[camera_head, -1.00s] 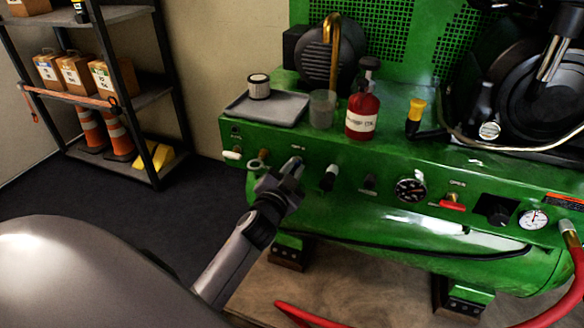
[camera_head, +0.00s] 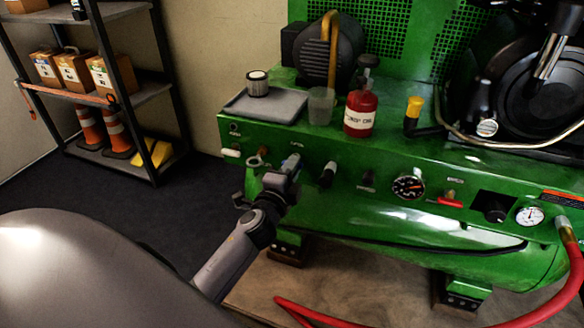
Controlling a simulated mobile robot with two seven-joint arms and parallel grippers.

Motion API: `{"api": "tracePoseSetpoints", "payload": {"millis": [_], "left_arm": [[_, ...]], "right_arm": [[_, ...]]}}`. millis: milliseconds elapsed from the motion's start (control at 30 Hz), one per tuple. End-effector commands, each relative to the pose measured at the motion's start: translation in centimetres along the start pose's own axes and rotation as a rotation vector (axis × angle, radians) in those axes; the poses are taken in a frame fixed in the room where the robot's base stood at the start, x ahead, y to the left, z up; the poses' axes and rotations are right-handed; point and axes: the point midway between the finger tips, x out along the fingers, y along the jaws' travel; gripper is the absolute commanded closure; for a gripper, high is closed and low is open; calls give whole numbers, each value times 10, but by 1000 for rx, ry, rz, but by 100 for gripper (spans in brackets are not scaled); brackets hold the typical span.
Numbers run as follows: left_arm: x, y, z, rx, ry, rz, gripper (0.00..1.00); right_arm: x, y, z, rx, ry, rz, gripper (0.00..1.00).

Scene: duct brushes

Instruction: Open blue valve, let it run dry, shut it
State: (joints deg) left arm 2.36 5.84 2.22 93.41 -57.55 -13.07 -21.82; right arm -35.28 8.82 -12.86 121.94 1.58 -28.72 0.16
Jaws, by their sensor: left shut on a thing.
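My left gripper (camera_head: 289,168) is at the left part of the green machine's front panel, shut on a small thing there. That thing is almost wholly hidden by the fingers; it sits where the blue valve would be in the row of knobs, and only a bluish-grey bit shows at the fingertips. The green panel (camera_head: 415,160) carries other controls: a white knob (camera_head: 230,153) and a small valve (camera_head: 257,158) to the left, and a black-and-white knob (camera_head: 327,174) to the right. No running liquid can be made out. My right gripper is not in view.
A grey tray (camera_head: 282,108) with a small can (camera_head: 257,84), a clear cup (camera_head: 321,106) and a red bottle (camera_head: 360,110) stand on top of the machine. A red hose (camera_head: 549,302) curves at lower right. A shelf rack (camera_head: 152,90) stands at back left.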

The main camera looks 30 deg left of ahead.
Motion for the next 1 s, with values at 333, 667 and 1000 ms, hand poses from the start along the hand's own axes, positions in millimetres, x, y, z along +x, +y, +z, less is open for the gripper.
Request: {"api": "tracePoseSetpoints", "payload": {"millis": [333,667,1000], "left_arm": [[0,1,0,103,1,1,100],[0,1,0,113,1,1,100],[0,1,0,111,1,1,61]], "right_arm": [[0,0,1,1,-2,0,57],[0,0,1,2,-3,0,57],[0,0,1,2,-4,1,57]]}}
